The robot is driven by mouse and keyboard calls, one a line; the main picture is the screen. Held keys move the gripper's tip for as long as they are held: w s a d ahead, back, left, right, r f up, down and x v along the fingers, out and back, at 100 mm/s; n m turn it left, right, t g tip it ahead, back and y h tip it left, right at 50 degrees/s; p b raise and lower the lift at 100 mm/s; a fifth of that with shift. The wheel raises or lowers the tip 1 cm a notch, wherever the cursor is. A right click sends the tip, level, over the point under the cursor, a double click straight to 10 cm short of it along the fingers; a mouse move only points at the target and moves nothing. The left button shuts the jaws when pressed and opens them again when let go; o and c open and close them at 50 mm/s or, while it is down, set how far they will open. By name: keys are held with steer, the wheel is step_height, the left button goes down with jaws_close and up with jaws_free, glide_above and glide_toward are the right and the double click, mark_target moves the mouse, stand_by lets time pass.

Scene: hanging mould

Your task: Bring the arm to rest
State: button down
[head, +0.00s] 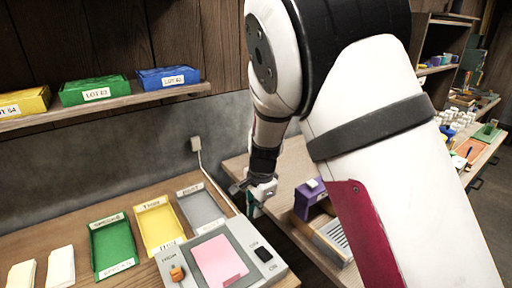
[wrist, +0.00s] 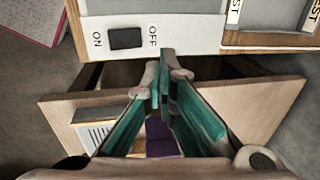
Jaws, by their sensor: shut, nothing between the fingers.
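My gripper (head: 257,204) points down at the right rear side of a grey box (head: 250,240) with a pink sheet (head: 219,261) and a black switch (head: 263,254). My arm fills the right half of the head view and hides part of the benches. In the wrist view the green fingers of my gripper (wrist: 164,80) come together at their tips with nothing between them. The grey box's edge, with its black ON/OFF switch (wrist: 125,38), lies just beyond the tips; contact cannot be told.
Green (head: 113,247), yellow (head: 158,226) and grey (head: 201,208) trays lie left of and behind the box. A purple object (head: 309,198) stands on the bench at right. A shelf (head: 110,104) above holds yellow, green and blue boxes. A gap separates the benches.

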steer(key=s+d+r+n+t+y, duration=0.1)
steer(key=s+d+r+n, duration=0.1)
steer(key=s+d+r, duration=0.3)
steer(key=s+d+r+n, duration=0.2)
steer(key=s+r, duration=0.1)
steer(key=r, duration=0.5)
steer(key=s+d+r+n+t+y, duration=0.1)
steer(key=s+d+r+n, duration=0.1)
steer(key=s+d+r, duration=0.3)
steer(key=s+d+r+n+t+h, duration=0.1)
steer(key=s+d+r+n, duration=0.1)
steer(key=s, duration=0.5)
steer(key=s+d+r+n+t+h, duration=0.1)
steer(key=s+d+r+n+h, duration=0.1)
steer(key=s, duration=0.6)
step_height(320, 180, up, 2)
steer(key=d+n, duration=0.1)
steer(key=d, duration=0.2)
steer(key=shift+r, duration=0.15)
